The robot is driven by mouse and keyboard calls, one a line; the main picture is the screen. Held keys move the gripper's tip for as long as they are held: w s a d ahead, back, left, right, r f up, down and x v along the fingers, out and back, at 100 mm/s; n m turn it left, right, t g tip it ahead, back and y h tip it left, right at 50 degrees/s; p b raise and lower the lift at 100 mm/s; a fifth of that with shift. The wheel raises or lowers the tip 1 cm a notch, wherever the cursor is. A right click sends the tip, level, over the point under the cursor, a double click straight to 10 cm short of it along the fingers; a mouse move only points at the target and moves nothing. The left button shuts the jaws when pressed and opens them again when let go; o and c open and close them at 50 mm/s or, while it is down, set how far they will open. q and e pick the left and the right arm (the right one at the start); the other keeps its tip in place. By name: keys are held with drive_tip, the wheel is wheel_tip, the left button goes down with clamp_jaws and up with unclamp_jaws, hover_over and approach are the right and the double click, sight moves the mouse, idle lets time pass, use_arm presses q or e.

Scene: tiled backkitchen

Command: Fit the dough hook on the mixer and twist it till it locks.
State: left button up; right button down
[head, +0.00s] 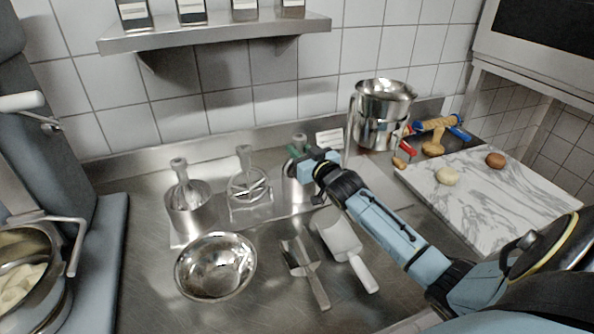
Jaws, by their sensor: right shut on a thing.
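The grey mixer (85,240) stands at the left edge, partly cut off. Its steel bowl (62,300) holds pale dough. A steel rack carries a whisk (182,180) in a cup at left, a flat beater (245,170) in the middle, and a third tool at right, apparently the dough hook (299,140), of which only the top shows. My right gripper (296,153) reaches in from the right and is shut on the shank of this tool, just above its cup (297,190). The hook's lower part is hidden by the cup and gripper. My left gripper is out of view.
A marble board (490,195) with dough balls is at right. A wall shelf (220,36) hangs above.

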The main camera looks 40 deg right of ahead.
drive_tip(key=shift+r+p, duration=5.25)
drive_tip(key=shift+r, duration=0.15)
drive_tip(key=shift+f, duration=0.1)
